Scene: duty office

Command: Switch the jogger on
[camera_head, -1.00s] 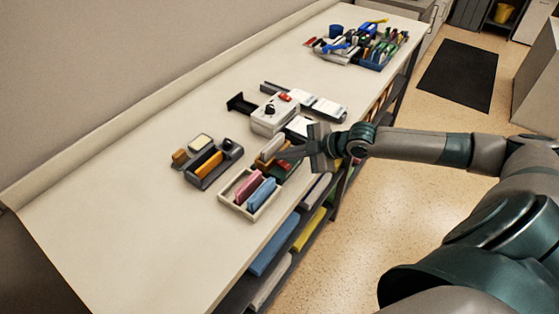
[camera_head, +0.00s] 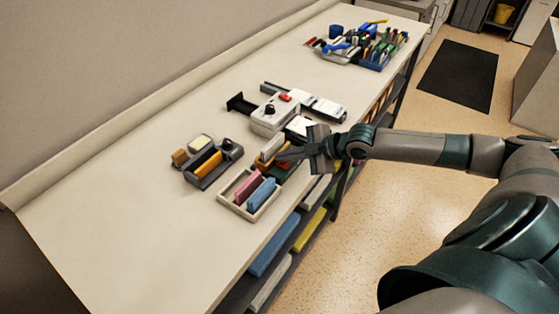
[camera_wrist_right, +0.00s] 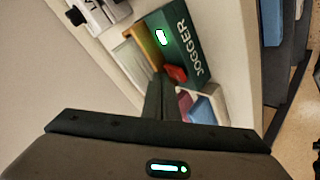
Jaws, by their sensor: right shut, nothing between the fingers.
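The jogger (camera_wrist_right: 186,45) is a dark green box with white JOGGER lettering in the right wrist view. A bright whitish-green lamp (camera_wrist_right: 162,37) and a red switch (camera_wrist_right: 176,73) show on its face. In the head view the jogger (camera_head: 287,169) is mostly hidden beneath my right gripper (camera_head: 279,157). My right gripper (camera_wrist_right: 159,78) is shut and empty, its fingertips right beside the red switch. I cannot tell whether they touch it. My left gripper is not in view.
A cream tray (camera_head: 232,207) with pink and blue blocks stands close to the jogger. A dark holder (camera_head: 207,180) is left of it, and a white device with a black knob (camera_head: 268,122) is behind. Pens and tools fill a far organizer (camera_head: 371,65). The front left tabletop is clear.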

